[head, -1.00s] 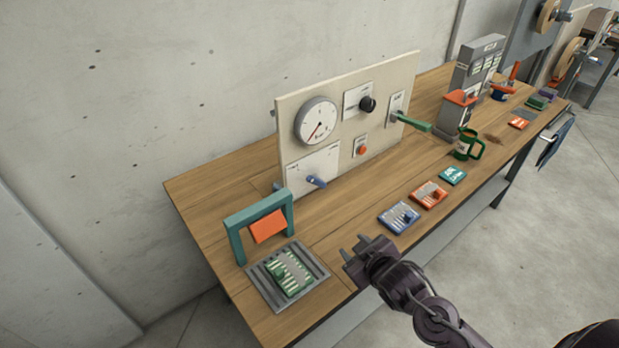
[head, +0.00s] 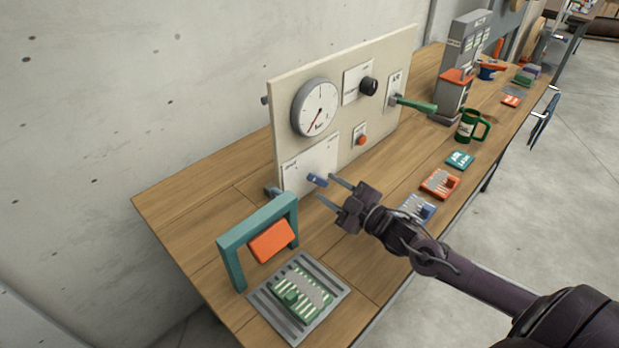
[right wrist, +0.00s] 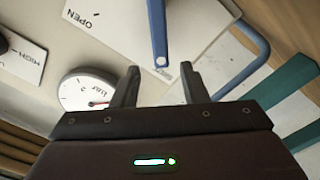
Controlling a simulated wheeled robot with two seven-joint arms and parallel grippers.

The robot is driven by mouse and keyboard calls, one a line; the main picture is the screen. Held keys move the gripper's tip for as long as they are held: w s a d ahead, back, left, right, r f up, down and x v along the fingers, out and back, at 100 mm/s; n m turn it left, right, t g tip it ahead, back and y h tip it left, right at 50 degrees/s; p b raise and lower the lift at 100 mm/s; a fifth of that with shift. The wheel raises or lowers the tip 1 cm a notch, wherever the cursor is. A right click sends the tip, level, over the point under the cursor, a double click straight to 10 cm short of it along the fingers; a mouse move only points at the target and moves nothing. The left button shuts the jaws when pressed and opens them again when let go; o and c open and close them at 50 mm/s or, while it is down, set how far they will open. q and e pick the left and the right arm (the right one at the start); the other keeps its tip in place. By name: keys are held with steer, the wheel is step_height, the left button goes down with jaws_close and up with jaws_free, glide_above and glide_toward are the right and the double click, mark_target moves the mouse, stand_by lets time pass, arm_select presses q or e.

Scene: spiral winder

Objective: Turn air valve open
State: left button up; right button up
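The blue valve lever (head: 317,180) sits on a white plate (head: 300,165) low at the left of the upright panel. In the right wrist view the lever (right wrist: 158,30) lies across the white plate, marked OPEN (right wrist: 90,18) at one side. My right gripper (head: 327,189) is just in front of the lever, with its fingers spread and nothing between them. In the wrist view, the lever's round end is close to the gap between the fingertips (right wrist: 160,72); I cannot tell whether they touch. My left gripper is not in view.
The panel also holds a gauge (head: 315,107), a black knob (head: 368,87), a red button (head: 361,140) and a green handle (head: 415,104). A teal frame (head: 230,258) stands left of my gripper, by a grey tray (head: 335,264). A green mug (head: 467,126) stands farther right.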

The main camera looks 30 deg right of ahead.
mark_target(315, 180)
steer(key=x, duration=0.4)
steer(key=shift+w+a, duration=0.1)
steer(key=shift+p+x, duration=0.4)
steer(key=shift+x, duration=0.7)
steer(key=shift+f, duration=0.1)
steer(key=c, duration=0.5)
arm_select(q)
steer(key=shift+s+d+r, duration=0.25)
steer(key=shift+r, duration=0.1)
arm_select(e)
jaws_close()
